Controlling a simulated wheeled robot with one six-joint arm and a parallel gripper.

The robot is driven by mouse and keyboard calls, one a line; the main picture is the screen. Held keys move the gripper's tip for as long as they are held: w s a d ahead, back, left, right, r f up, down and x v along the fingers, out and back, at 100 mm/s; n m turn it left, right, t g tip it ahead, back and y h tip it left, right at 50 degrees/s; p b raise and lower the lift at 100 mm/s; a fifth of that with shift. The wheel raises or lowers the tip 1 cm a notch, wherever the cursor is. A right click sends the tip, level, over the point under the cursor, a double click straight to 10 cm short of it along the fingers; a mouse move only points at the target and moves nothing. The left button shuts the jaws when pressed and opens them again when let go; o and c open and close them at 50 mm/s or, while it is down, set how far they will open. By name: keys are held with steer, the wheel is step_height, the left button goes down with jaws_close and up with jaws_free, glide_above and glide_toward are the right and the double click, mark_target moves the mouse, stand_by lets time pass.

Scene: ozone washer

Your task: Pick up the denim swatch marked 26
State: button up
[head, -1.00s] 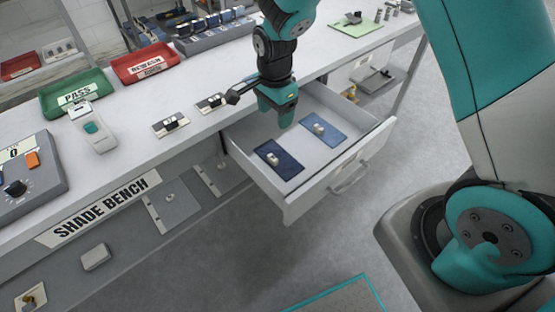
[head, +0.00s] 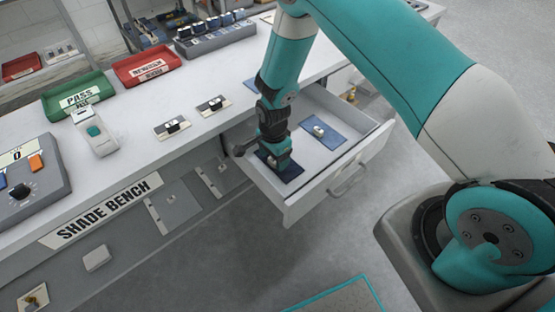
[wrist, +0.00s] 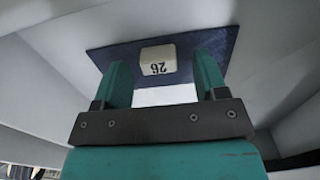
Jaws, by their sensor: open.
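The dark blue denim swatch (head: 291,172) lies flat in the open drawer, on the left side of its floor in the head view. In the wrist view the swatch (wrist: 110,59) carries a pale block (wrist: 158,59) marked 26. My gripper (wrist: 160,80) is open, with one finger on each side of the block and nothing held. In the head view my gripper (head: 280,160) is low in the drawer over this swatch and hides most of it and its block. I cannot tell whether the fingers touch the swatch.
A lighter blue swatch (head: 325,135) with its own pale block lies to the right in the drawer (head: 300,205). The drawer walls stand close around my gripper. Two small cards with dark clips, a handheld device (head: 95,132) and green and red trays are on the bench.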

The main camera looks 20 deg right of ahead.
steer(key=shift+f, duration=0.3)
steer(key=c, duration=1)
steer(key=shift+r, duration=0.1)
